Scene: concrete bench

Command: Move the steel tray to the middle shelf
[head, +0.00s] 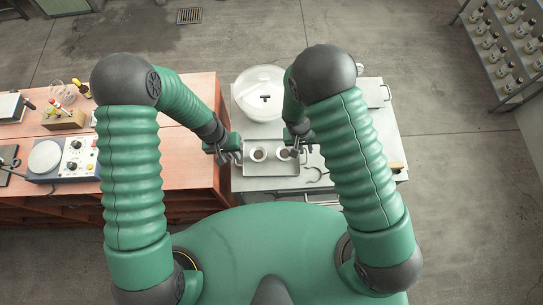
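My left gripper (229,157) is at the tray's left edge. My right gripper (303,149) is over or beside the tray's right edge, close to the right cup. The fingers are too small to tell whether either grips the rim. A metal rack (497,50) with bottles stands at the upper right; I cannot tell which level is the middle shelf.
A large white round vessel (259,86) stands behind the tray on the pale bench (375,125). An orange-topped bench (185,178) at the left carries instruments (75,158) and a wooden block (65,119). Open concrete floor (445,100) lies between bench and rack.

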